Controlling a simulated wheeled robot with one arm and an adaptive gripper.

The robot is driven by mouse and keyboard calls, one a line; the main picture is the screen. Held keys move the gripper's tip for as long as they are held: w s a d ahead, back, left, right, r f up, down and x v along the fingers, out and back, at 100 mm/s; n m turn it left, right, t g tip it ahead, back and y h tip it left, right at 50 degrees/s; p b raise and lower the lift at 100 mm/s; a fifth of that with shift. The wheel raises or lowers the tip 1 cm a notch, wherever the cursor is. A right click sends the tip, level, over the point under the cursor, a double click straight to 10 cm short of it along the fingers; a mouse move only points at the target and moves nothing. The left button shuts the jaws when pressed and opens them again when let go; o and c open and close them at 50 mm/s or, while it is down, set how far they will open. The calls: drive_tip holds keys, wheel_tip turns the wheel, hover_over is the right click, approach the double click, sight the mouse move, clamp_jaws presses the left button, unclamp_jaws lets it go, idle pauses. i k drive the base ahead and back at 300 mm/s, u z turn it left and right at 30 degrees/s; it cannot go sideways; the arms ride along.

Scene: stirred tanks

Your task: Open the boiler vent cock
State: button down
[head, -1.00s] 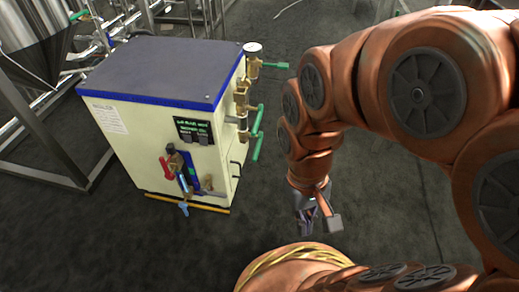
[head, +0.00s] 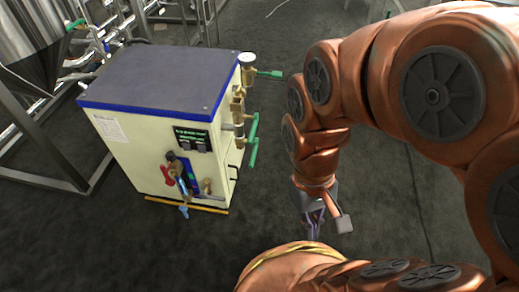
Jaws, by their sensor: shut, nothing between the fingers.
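The boiler (head: 125,150) is a cream cabinet with a dark, blue-edged top, standing on the floor left of centre. Its right side carries brass fittings with green handles: an upper one (head: 269,73) beside a round gauge (head: 246,60), and a lower one (head: 253,140). Its front has a red handle (head: 168,175) and a blue handle (head: 184,211) around a sight-glass fitting. I cannot tell which of these is the vent cock. My gripper (head: 314,232) points down, shut and empty, to the right of the boiler and apart from it. Its tips are small and partly dark.
A steel tank (head: 30,40) with pipes and a metal frame (head: 85,186) stands at the left, close to the boiler. A dark display panel (head: 192,139) is on the boiler's front. The dark floor (head: 265,190) between the boiler and my arm is clear.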

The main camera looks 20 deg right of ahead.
sight(252, 161)
drive_tip(key=z, duration=0.8)
drive_tip(key=k, duration=0.7)
drive_tip(key=u, duration=1.2)
drive_tip(key=i, duration=0.5)
